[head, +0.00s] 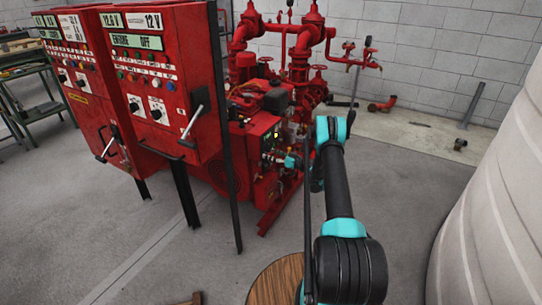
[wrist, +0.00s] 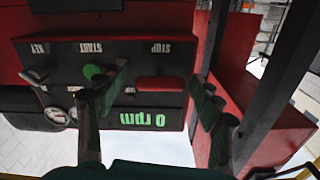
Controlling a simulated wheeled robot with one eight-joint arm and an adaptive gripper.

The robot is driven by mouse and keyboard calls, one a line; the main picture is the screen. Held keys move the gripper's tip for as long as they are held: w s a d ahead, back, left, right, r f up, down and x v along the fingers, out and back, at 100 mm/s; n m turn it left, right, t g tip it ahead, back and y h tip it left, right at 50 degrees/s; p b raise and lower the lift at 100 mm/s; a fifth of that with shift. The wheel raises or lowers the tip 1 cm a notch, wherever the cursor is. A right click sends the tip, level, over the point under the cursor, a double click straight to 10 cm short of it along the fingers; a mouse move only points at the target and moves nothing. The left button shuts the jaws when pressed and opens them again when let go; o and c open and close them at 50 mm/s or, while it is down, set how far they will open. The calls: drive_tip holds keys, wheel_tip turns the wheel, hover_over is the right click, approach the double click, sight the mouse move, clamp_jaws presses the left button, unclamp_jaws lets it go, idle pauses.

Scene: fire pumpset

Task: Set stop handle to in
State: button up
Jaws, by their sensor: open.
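The dark engine control panel (wrist: 60,62) fills the middle of the wrist view, upside down, with KEY, START and STOP labels. Under the STOP label in the picture is the red stop handle (wrist: 160,83), a short horizontal bar. A round green button (wrist: 94,72) sits under START. My gripper (wrist: 158,88) is open, with one dark finger on each side of the red handle in the picture; contact cannot be told. In the head view my gripper (head: 293,161) reaches the small panel (head: 270,146) on the red engine; the handle is not clear there.
Two red control cabinets (head: 160,45) on dark posts stand at the left, close to the engine. Red pipes (head: 298,50) rise behind it. A large pale tank (head: 500,200) stands at the right. A dark post (wrist: 275,85) stands right of my fingers. Grey floor (head: 400,190) is clear.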

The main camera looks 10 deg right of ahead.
drive_tip(key=shift+d, duration=0.1)
drive_tip(key=v, duration=1.1)
drive_tip(key=shift+s+d, duration=0.25)
drive_tip(key=shift+s, duration=0.05)
